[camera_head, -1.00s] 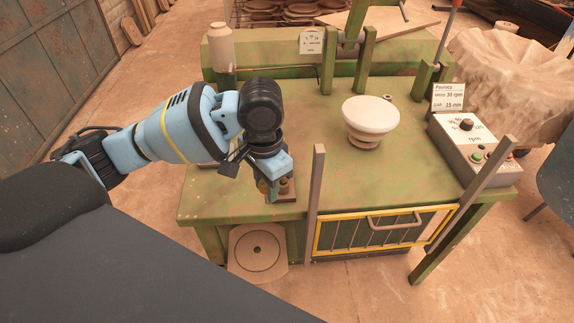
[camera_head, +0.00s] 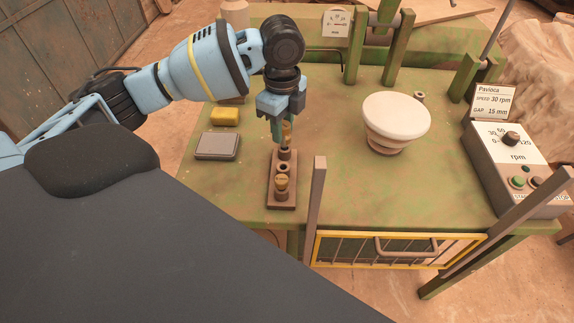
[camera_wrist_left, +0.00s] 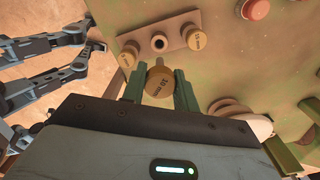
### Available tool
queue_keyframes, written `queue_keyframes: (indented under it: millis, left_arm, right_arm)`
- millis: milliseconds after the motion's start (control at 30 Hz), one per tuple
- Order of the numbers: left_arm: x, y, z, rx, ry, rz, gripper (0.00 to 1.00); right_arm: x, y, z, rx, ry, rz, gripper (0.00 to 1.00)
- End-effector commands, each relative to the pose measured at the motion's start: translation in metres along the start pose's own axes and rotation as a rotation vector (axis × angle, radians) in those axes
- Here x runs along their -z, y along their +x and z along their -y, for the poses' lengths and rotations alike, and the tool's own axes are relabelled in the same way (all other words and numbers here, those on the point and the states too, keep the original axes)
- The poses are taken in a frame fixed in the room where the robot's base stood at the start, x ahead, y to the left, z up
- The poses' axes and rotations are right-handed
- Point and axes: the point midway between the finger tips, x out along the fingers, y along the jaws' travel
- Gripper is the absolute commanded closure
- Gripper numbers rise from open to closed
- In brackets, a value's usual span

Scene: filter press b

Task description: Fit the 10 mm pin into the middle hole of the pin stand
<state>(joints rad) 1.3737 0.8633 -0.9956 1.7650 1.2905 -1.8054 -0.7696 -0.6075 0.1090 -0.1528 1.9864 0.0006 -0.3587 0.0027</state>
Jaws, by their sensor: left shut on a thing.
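My left gripper (camera_head: 283,137) is shut on the 10 mm pin, with its fingers pointing down above the far end of the pin stand (camera_head: 274,201). In the left wrist view the pin's brass head, marked 10 mm (camera_wrist_left: 160,87), sits between the two green fingers. My right gripper is in neither view.
A yellow block (camera_head: 225,116) and a grey flat box (camera_head: 216,146) lie left of the stand. A white-topped round piece (camera_head: 396,116) stands to the right. A brown post (camera_head: 317,200) rises close beside the stand. The control box (camera_head: 515,160) is at the right.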

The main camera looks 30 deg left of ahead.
Motion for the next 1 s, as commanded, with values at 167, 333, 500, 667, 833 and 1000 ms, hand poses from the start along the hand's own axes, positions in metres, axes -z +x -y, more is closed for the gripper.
queue_keyframes:
  millis: [167,333,500,667,833,1000]
  left_arm:
    - [0.0,0.013,0.0,-0.003,-0.002,0.001,0.95]
    - [0.0,0.04,-0.001,-0.003,-0.002,0.001,0.95]
    - [0.0,0.05,0.0,0.001,-0.002,0.0,0.95]
    - [0.0,0.053,0.0,0.0,-0.002,0.001,0.95]
    - [0.0,0.08,-0.001,-0.003,-0.003,0.001,0.95]
    - [0.0,0.098,0.0,0.0,-0.002,0.001,0.95]
  right_arm:
    - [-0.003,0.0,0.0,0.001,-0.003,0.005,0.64]
    - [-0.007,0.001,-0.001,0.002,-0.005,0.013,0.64]
    - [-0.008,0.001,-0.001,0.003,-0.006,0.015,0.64]
    - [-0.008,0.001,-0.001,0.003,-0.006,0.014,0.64]
    - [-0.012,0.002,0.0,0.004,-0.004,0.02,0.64]
    - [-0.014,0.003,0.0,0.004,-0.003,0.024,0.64]
